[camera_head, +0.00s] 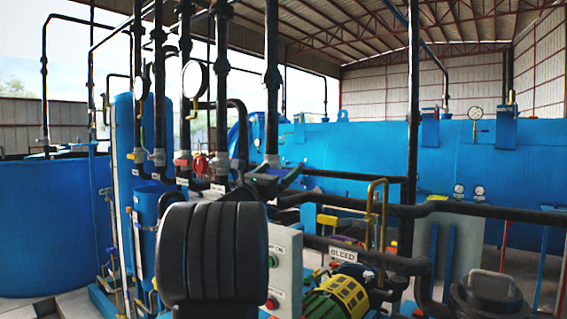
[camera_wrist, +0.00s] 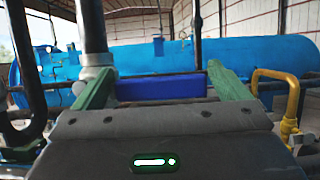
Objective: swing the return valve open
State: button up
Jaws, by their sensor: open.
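My gripper (camera_wrist: 160,78) is open in the wrist view, with one green finger at each side. A dark blue bar (camera_wrist: 160,88) lies across the gap between the fingers; it looks like a valve handle, but I cannot tell whether the fingers touch it. In the head view my gripper (camera_head: 287,176) is partly hidden behind my dark arm, among the pipes. No label reading RETURN is legible, so I cannot be sure which valve is the return one. A small white label (camera_head: 218,188) sits just left of my gripper, too small to read.
A yellow bent handle (camera_head: 376,215) stands right of my gripper, also in the wrist view (camera_wrist: 275,90), near the BLEED label (camera_head: 343,253). Upright dark pipes (camera_head: 272,80) crowd the left and middle. A long blue vessel (camera_head: 350,150) lies behind.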

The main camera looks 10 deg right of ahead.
jog(key=shift+x, duration=1.5)
jog(key=shift+c, duration=0.3)
